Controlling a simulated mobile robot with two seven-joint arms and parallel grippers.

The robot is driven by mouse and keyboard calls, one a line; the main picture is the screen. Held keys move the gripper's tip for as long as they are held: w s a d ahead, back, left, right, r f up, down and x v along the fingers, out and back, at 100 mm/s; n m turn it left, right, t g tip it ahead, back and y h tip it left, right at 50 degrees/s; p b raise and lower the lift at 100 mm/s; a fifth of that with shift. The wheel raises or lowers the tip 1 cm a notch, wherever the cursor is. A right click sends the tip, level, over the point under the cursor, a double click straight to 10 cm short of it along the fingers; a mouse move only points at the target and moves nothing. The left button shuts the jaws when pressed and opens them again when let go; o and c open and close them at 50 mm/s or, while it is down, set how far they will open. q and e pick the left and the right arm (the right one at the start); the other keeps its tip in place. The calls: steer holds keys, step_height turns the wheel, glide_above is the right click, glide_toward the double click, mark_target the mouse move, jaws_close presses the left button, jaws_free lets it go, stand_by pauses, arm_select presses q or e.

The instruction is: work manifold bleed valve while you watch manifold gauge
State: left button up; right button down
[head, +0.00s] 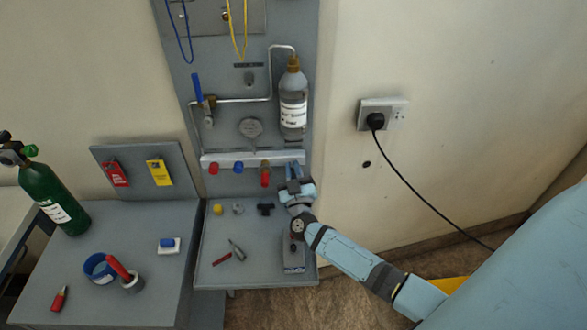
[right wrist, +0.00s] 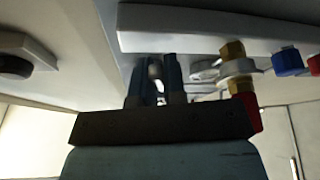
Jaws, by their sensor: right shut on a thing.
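The white manifold bar (head: 230,161) runs across the panel, with red and blue knobs along its underside. The manifold gauge (head: 250,129) is a round pale dial above the bar; its reading is too small to tell. My right gripper (head: 293,171) is at the right end of the bar, beneath it. In the right wrist view its two dark fingers (right wrist: 155,85) are shut on a small rounded grey part, the manifold bleed valve (right wrist: 154,72), mostly hidden between them. My left gripper is out of view.
A labelled bottle (head: 293,100) hangs above the gripper. A brass fitting (right wrist: 235,68) is beside the fingers. Small parts lie on the grey shelf (head: 215,272) below. A green cylinder (head: 52,199) stands at left. A black cord (head: 420,195) hangs from the wall socket at right.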

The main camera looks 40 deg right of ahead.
steer(key=m+h, duration=0.1)
steer(key=m, duration=0.2)
steer(key=shift+g+h, duration=0.3)
steer(key=shift+h, duration=0.1)
steer(key=shift+m+g+h, duration=0.3)
steer(key=shift+m+h, duration=0.2)
steer(key=shift+m, duration=0.9)
steer(key=c, duration=1.2)
jaws_free()
steer(key=shift+s+f, duration=0.1)
steer(key=shift+f, duration=0.05)
